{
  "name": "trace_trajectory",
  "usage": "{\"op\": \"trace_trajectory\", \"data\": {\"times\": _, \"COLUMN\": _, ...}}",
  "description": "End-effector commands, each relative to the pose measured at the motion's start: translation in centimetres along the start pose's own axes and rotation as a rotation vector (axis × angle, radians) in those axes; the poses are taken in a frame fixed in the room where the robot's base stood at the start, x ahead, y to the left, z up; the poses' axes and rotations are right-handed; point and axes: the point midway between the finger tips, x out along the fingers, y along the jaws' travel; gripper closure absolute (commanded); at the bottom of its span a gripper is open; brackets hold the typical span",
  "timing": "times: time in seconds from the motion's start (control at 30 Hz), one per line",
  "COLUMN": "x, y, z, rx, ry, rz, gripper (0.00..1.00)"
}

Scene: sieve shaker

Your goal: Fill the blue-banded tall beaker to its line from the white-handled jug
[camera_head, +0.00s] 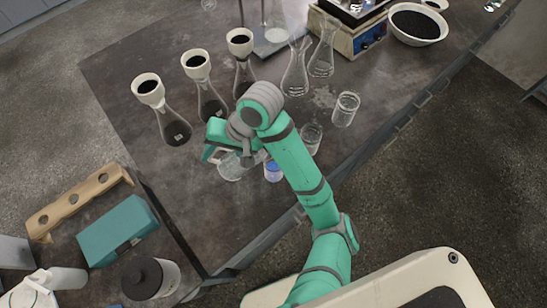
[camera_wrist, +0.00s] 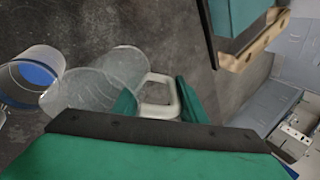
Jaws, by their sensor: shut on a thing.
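My gripper (camera_wrist: 160,103) is shut on the white handle (camera_wrist: 154,80) of a clear jug (camera_wrist: 95,86) in the wrist view. In the head view the jug (camera_head: 231,167) is below my gripper (camera_head: 232,150), partly hidden by it. It looks tilted in the wrist view. The blue-banded tall beaker (camera_head: 272,171) stands on the bench just right of the jug, partly beside my arm. In the wrist view the beaker (camera_wrist: 30,75) is at the left with its blue band showing, its rim close to the jug's mouth. I cannot tell whether liquid is flowing.
Clear glass vessels (camera_head: 311,138) and (camera_head: 345,108) stand right of my arm. Several flasks with black-filled funnels (camera_head: 172,123) stand at the back left. Clear flasks (camera_head: 296,75) stand behind. A teal box (camera_head: 117,230) and a wooden rack (camera_head: 75,203) lie on the left side table.

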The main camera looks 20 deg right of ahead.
Motion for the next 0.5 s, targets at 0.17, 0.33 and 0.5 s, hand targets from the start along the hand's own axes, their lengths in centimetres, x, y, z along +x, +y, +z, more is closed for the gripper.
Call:
{"op": "trace_trajectory", "data": {"times": 0.17, "x": -0.29, "y": -0.08, "z": 0.02, "rx": 0.000, "ry": 0.001, "rz": -0.012, "gripper": 1.00}}
{"op": "trace_trajectory", "data": {"times": 0.33, "x": -0.54, "y": -0.13, "z": 0.01, "rx": 0.000, "ry": 0.001, "rz": -0.022, "gripper": 1.00}}
{"op": "trace_trajectory", "data": {"times": 0.5, "x": -0.78, "y": -0.16, "z": 0.03, "rx": -0.001, "ry": 0.001, "rz": -0.032, "gripper": 1.00}}
